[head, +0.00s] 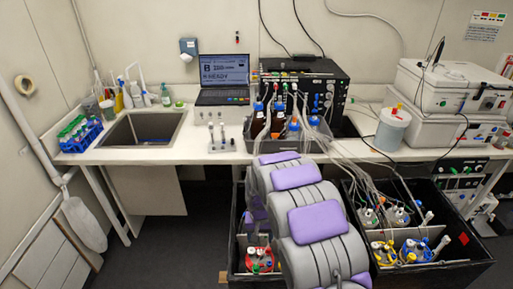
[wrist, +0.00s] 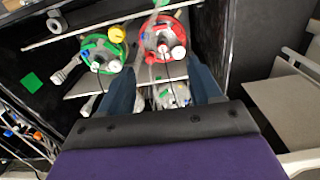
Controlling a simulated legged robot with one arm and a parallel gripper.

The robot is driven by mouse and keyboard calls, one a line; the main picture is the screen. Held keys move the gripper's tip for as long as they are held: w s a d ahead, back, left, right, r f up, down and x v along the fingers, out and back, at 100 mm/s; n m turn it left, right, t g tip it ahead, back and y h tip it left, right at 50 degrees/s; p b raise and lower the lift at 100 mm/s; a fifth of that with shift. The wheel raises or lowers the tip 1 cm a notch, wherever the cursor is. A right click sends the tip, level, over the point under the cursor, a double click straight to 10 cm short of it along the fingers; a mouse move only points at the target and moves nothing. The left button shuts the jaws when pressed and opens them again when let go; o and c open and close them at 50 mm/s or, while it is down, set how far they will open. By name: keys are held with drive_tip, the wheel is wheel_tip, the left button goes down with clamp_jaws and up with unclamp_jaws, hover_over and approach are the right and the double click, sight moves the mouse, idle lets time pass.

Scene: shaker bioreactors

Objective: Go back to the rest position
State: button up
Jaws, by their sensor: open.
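My gripper (wrist: 160,75) is open in the wrist view, its two dark fingers spread apart. Between and beyond them are a red-ringed bioreactor vessel (wrist: 163,33) and a green-ringed vessel (wrist: 101,48). Another vessel (wrist: 170,95) shows partly between the fingers, its lower part hidden by my gripper. I see nothing held. In the head view my grey arm with purple pads crosses the middle, and I cannot make out the gripper there. A red-ringed vessel (head: 259,260) stands in the black box left of my arm.
Right of my arm, a black shaker box (head: 470,250) holds several vessels with tubes. The white bench (head: 200,152) behind carries a sink (head: 143,128), a laptop (head: 223,80), brown bottles (head: 259,117) and a black control unit (head: 330,85). Loose tubes run close to my arm. Dark floor at left is clear.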

drive_tip(key=s+d+r, duration=0.4)
drive_tip(key=s+r, duration=0.4)
drive_tip(key=r, duration=0.1)
drive_tip(key=s+d+r, duration=0.4)
drive_tip(key=s+r, duration=0.4)
drive_tip(key=s+d+r+g, duration=0.1)
drive_tip(key=s+d+r, duration=0.1)
drive_tip(key=s, duration=0.9)
drive_tip(key=s+d+r+b, duration=0.1)
drive_tip(key=s+r, duration=0.3)
drive_tip(key=s, duration=0.8)
drive_tip(key=shift+d+r+g, duration=0.2)
drive_tip(key=shift+d+g, duration=0.2)
drive_tip(key=shift+d, duration=0.1)
